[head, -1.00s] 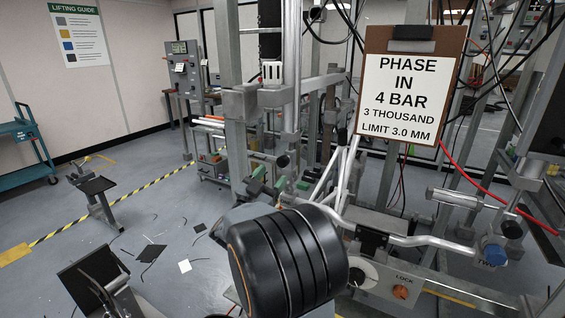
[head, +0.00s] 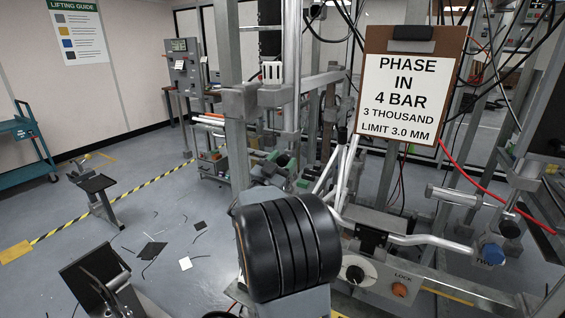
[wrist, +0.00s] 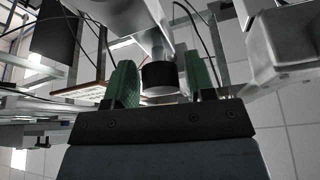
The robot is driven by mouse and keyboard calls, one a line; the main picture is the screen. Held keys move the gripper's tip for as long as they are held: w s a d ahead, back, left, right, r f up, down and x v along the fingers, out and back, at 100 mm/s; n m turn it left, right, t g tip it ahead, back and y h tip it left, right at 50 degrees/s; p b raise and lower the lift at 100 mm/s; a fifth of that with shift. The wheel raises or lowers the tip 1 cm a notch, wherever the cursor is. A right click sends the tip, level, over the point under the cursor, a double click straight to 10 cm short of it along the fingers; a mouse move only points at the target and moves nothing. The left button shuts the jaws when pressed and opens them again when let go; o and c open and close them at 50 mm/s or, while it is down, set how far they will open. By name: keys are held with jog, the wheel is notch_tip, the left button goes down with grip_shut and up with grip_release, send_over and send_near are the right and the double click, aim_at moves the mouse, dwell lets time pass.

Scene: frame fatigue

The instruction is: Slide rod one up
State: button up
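A bright vertical metal rod (head: 291,75) hangs from the frame in the head view. I read no "one" label on it. In the wrist view a metal rod with a black end cap (wrist: 160,77) comes down between my fingers. My gripper (wrist: 164,72) has two green fingers, open, one on each side of the cap. A gap shows on both sides, so it seems untouched. In the head view my gripper (head: 291,170) is small and partly hidden behind my black arm link, just below the rod's lower end. A blue-capped part (head: 492,253) marked TWO stands at right.
A clipboard sign (head: 404,90) reading "phase in 4 bar, 3 thousand, limit 3.0 mm" hangs right of the rod. Bent metal bars and a panel marked LOCK (head: 402,277) lie below. Cables hang at upper right. The floor at left is mostly open, with scraps.

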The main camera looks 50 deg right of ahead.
aim_at(282, 155)
grip_shut()
jog(key=shift+r+p, duration=0.6)
jog(key=shift+r, duration=1.2)
jog(key=shift+c, duration=0.6)
grip_release()
jog(key=o, duration=0.4)
jog(key=shift+f, duration=0.1)
jog(key=shift+c, duration=0.2)
jog(key=b+v, duration=0.1)
jog(key=v, duration=1.3)
jog(key=shift+b, duration=0.4)
